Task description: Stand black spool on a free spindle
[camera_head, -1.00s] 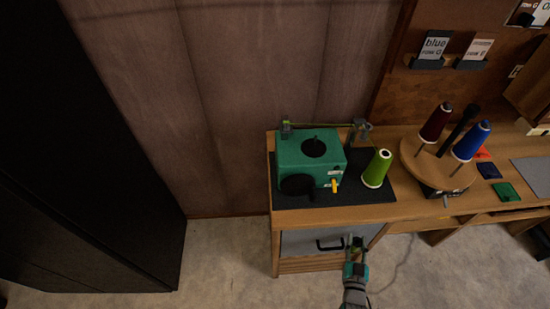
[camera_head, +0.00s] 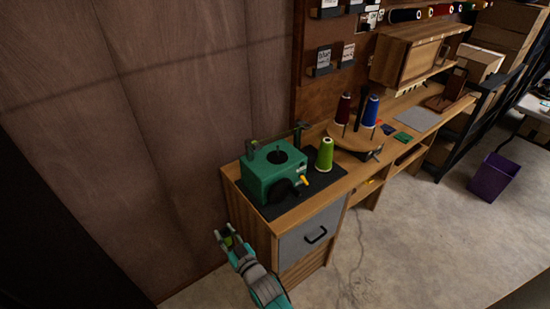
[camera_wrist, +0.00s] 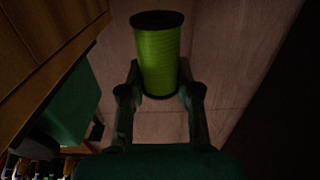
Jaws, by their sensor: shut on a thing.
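My gripper (camera_wrist: 160,95) is shut on a spool (camera_wrist: 158,58) with a lime-green body and black end discs. In the head view my gripper (camera_head: 227,238) is left of the desk's cabinet, with the green of the spool just showing. I cannot make out a plainly black spool. A round wooden stand (camera_head: 357,139) on the desk carries a maroon cone (camera_head: 343,106) and a blue cone (camera_head: 371,110) on thin spindles, with a dark upright post (camera_head: 358,108) between them. I cannot tell from here which spindles are free.
A green winder box (camera_head: 262,172) and a green cone (camera_head: 325,153) stand on a dark mat at the desk's left end. Labelled holders and a wooden cabinet (camera_head: 412,55) are on the wall. A purple bin (camera_head: 492,177) stands on the floor. Floor in front of the desk is clear.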

